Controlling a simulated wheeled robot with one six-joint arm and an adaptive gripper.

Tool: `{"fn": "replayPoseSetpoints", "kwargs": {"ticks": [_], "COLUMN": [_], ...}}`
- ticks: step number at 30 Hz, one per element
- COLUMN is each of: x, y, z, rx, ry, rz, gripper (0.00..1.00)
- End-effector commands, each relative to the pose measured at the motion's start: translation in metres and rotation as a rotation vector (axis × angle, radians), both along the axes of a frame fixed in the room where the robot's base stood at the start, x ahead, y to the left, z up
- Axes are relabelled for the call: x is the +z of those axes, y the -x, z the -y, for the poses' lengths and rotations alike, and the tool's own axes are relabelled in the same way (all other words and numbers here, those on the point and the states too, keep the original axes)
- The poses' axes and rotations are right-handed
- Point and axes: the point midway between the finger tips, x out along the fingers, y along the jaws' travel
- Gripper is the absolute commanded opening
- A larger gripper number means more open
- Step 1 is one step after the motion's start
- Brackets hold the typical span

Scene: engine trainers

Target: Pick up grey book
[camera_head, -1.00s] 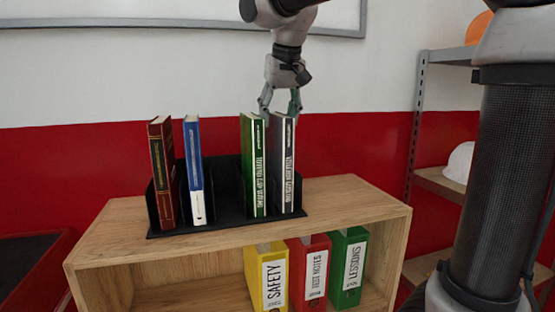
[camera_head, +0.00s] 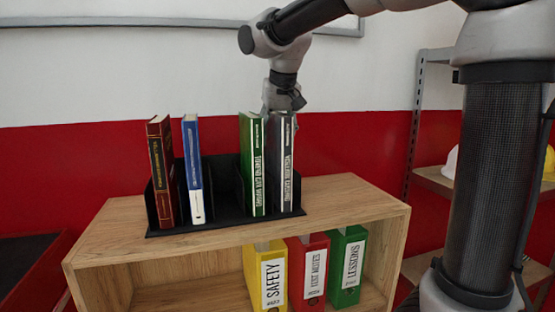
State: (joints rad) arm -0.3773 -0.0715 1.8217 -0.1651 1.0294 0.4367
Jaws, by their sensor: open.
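The grey book (camera_head: 287,170) stands upright at the right end of a black book rack (camera_head: 222,222) on the wooden shelf. A green book (camera_head: 252,165) stands close on its left. My gripper (camera_head: 279,112) points down at the top of the grey book. It is open, and its fingers are partly hidden behind the tops of the grey and green books. I cannot tell whether the fingers touch the grey book.
A red-brown book (camera_head: 161,172) and a blue book (camera_head: 194,170) stand at the rack's left, with empty slots beside them. Several binders, one a yellow binder (camera_head: 268,275), stand in the wooden shelf (camera_head: 350,200) below. A metal rack (camera_head: 412,140) stands at the right.

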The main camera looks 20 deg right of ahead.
Motion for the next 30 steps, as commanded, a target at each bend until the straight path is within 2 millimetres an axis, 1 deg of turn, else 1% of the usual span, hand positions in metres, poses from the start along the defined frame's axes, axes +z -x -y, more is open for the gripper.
{"fn": "replayPoseSetpoints", "kwargs": {"ticks": [12,13,14,15,20,21,22,30], "x": [-0.0026,-0.0026,-0.0026,-0.0026,-0.0026,-0.0026,-0.0026,-0.0014], "y": [0.0001,0.0001,0.0001,0.0001,0.0001,0.0001,0.0001,-0.0003], "z": [0.0,0.0,0.0,0.0,0.0,0.0,0.0,0.0001], "rx": [0.0,0.0,0.0,0.0,0.0,0.0,0.0,0.0], "ry": [0.0,0.0,0.0,0.0,0.0,0.0,0.0,0.0], "rz": [-0.001,-0.001,-0.001,0.0,0.0,0.0,0.0,0.003], "gripper": [0.54,0.52,0.46,0.39,0.1,0.03,0.0,0.0]}}
